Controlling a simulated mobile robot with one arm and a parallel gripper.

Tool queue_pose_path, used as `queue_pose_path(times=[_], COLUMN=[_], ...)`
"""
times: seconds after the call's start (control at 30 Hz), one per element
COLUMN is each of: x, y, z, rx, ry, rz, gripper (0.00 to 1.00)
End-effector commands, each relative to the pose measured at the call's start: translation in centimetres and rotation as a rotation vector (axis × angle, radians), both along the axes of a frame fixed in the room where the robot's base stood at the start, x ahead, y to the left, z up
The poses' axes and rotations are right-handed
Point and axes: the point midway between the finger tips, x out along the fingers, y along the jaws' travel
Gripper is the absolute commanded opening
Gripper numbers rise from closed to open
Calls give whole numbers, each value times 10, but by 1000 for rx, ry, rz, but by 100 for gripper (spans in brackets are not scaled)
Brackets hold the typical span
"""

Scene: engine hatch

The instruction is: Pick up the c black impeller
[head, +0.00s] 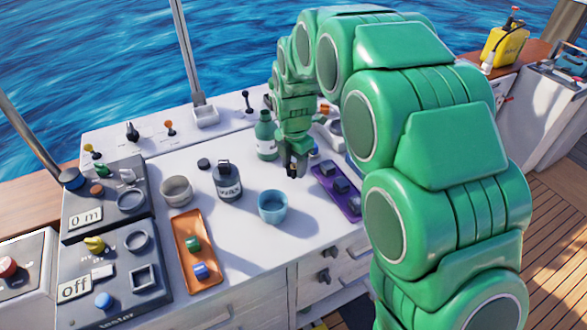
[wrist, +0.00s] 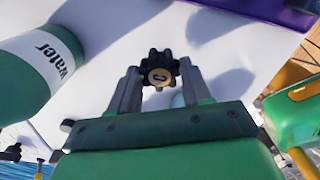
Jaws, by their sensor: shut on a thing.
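The black impeller (wrist: 160,70) shows in the wrist view as a dark toothed wheel with a brass-coloured hub marked with a "c"-like sign. My gripper (wrist: 158,82) is shut on it, with one grey finger on each side. In the head view my gripper (head: 292,170) hangs over the white worktop, between the green bottle and the purple tray. The impeller is a small dark shape (head: 292,173) at the fingertips there. A shadow lies on the worktop in the wrist view; I cannot tell the exact height of the impeller above it.
A green water bottle (head: 265,137) stands close to the left of my gripper. A purple tray (head: 350,206) with dark blocks lies to the right. A blue cup (head: 272,206), a dark wax jar (head: 228,182) and an orange tray (head: 181,236) stand nearer the front left.

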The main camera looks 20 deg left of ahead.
Motion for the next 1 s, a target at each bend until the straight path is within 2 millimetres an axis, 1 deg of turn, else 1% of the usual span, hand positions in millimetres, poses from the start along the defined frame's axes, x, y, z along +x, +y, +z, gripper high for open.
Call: queue_pose_path(times=[0.43,0.7,1.0], x=[-38,-69,-98], y=[-23,-43,-61], z=[54,68,83], rx=[2,0,-1], ry=[-1,1,0], rz=[0,0,0], gripper=[18,18,18])
